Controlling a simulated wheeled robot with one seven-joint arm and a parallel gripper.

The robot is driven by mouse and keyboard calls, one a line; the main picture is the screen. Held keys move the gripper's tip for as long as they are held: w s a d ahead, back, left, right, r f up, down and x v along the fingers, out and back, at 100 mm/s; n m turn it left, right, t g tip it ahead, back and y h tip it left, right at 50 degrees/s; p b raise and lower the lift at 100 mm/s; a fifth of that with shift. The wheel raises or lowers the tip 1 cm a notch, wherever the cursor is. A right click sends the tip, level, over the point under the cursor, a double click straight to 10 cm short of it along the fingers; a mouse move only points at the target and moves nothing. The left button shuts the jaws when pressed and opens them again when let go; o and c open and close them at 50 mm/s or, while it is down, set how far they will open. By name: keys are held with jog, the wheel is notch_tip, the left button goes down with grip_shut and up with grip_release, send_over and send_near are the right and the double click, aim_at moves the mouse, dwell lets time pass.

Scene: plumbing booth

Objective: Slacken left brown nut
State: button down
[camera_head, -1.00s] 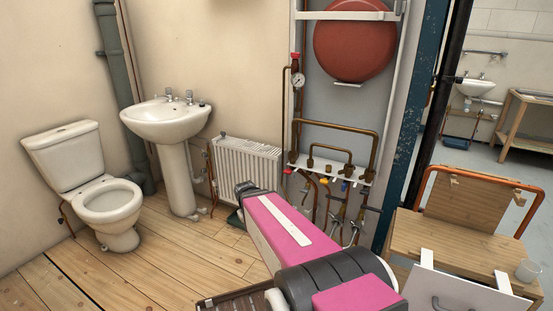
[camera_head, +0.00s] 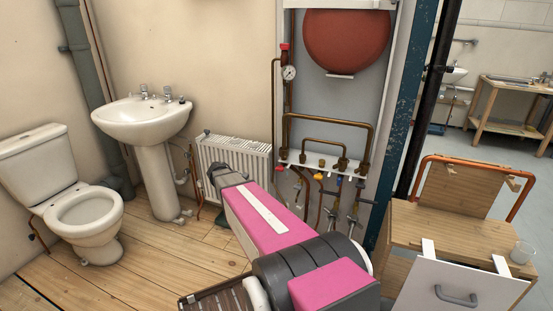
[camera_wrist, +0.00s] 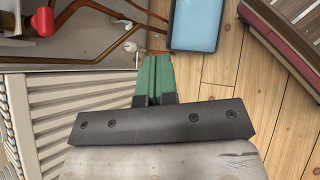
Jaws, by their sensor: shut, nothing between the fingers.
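My gripper (camera_wrist: 154,62) shows in the wrist view as two green fingers pressed together with nothing between them. It points toward the floor, beside the white radiator, and touches no nut. In the head view, my arm reaches toward the radiator and the fingertips cannot be made out. Brass-brown nuts (camera_head: 303,158) sit in a row along the white pipe bracket, right of my arm, under the bent copper pipes. Which one is the left brown nut is hard to tell at this size. No brown nut can be made out in the wrist view.
The radiator (camera_head: 233,160) stands left of the pipe board, with a basin (camera_head: 145,120) and toilet (camera_head: 85,215) further left. Coloured valves hang below the bracket. A blue-grey tray (camera_wrist: 196,24) lies on the floor. A wooden bench (camera_head: 440,232) stands at the right.

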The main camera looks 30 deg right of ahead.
jog(key=w+d+r+n+g+h, duration=0.1)
jog(key=w+d+r+n+h, duration=0.2)
jog(key=w, duration=0.4)
jog(key=n+g+h, duration=0.2)
jog(key=h, duration=0.2)
send_near(284, 153)
jog(key=s+d, duration=0.2)
jog(key=d, duration=0.1)
jog(key=s+d+f, duration=0.1)
jog(key=s+d, duration=0.2)
jog(key=shift+f, duration=0.15)
jog(key=shift+s+d+n+t+h, duration=0.3)
jog(key=shift+s+d+t, duration=0.05)
jog(key=shift+d+t, duration=0.25)
jog(key=shift+s, duration=0.1)
jog(key=shift+a, duration=0.1)
